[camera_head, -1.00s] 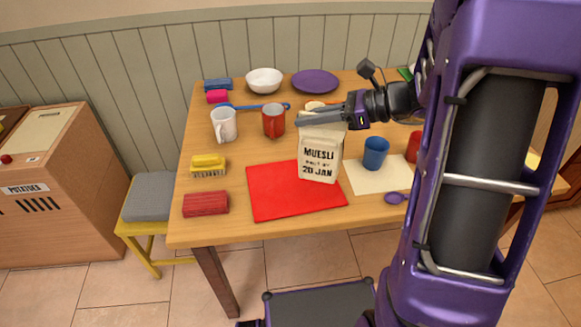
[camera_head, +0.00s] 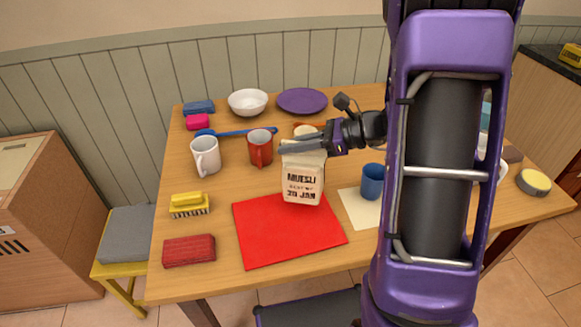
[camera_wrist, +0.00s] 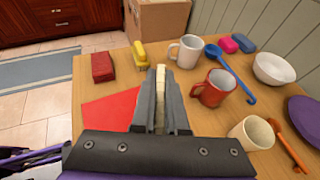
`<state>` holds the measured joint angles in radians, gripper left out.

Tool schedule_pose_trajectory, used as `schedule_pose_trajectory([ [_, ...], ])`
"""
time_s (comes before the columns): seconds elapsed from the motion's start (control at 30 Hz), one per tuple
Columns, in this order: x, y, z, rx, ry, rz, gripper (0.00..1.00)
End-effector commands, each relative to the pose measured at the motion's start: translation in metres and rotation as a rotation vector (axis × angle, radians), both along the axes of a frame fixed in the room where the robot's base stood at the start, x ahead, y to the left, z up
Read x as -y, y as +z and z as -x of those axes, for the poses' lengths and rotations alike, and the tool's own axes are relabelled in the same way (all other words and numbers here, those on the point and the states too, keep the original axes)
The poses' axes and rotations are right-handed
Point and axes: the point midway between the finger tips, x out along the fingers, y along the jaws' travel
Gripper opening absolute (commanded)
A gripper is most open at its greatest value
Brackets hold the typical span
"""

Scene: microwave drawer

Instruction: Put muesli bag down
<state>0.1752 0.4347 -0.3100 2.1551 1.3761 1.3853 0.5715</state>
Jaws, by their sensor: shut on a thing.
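The muesli bag (camera_head: 303,183) is a cream paper bag with dark lettering, upright in the head view. My gripper (camera_head: 290,147) comes from the right and is shut on its top edge. In the wrist view the fingers (camera_wrist: 160,98) pinch a pale strip of the bag; the rest of the bag is hidden. The bag's bottom overlaps the back right part of the red mat (camera_head: 285,235) in the head view. I cannot tell whether it touches the mat or the table.
A blue cup (camera_head: 372,182) stands right of the bag on a cream sheet (camera_head: 357,212). A red mug (camera_head: 260,147) and white mug (camera_head: 206,156) stand behind left. A yellow brush (camera_head: 189,204) and red block (camera_head: 189,251) lie left. The mat's front is clear.

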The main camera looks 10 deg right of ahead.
Motion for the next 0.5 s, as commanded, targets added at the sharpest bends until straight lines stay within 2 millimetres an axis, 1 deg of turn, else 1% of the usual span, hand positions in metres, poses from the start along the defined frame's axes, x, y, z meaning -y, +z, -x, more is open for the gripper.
schedule_pose_trajectory([
  [0.13,0.0,-0.011,0.0,0.001,0.001,-0.001,0.0],
  [0.33,0.0,-0.038,0.0,0.0,0.001,-0.001,0.0],
  [0.5,0.0,-0.039,0.0,0.004,0.0,-0.001,0.0],
])
